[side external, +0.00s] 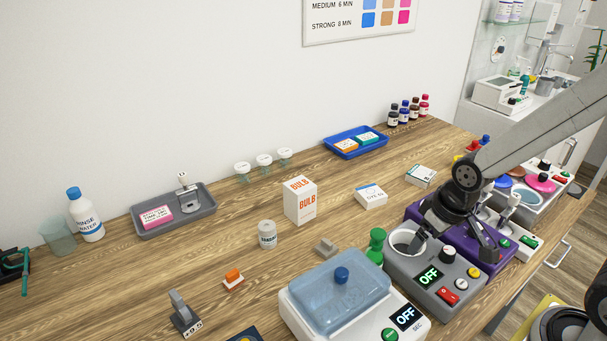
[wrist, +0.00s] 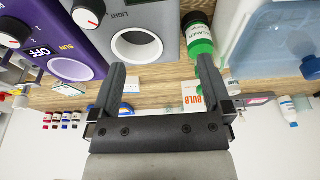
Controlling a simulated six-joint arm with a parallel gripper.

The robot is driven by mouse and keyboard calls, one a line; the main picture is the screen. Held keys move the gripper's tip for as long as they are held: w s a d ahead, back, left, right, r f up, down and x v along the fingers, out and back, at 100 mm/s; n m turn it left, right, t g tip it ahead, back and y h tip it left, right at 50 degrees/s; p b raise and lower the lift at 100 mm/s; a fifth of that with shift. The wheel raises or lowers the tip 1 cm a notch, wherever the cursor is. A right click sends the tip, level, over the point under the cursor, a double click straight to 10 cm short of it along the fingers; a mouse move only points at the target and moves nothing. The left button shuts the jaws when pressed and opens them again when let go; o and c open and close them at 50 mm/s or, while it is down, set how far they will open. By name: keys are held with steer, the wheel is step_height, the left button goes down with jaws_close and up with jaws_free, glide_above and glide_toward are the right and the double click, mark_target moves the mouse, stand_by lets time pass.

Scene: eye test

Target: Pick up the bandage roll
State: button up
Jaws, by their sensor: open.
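The bandage roll (side external: 267,234) appears to be the small whitish cylinder with dark lettering standing on the wooden counter, left of the orange-lettered BULB box (side external: 300,200). In the wrist view, a small lettered white item just right of the right finger may be the same roll (wrist: 233,87), partly hidden. My gripper (side external: 452,240) is over the grey device at the right, well away from the roll. In the wrist view my gripper (wrist: 160,65) has its two fingers wide apart with nothing between them held; it is open and empty.
The grey device (side external: 432,275), a green bottle (side external: 376,246) and a white machine with a blue clear lid (side external: 340,285) stand between my gripper and the roll.

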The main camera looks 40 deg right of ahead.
steer(key=shift+r, duration=0.15)
steer(key=shift+w+v, duration=0.55)
steer(key=shift+v, duration=1.9)
steer(key=m+t+y, duration=0.3)
steer(key=m+y, duration=0.9)
steer(key=m, duration=1.1)
glide_above(271, 225)
step_height(271, 225, down, 6)
steer(key=shift+f, duration=0.55)
steer(key=shift+f, duration=1.75)
steer(key=shift+f, duration=0.1)
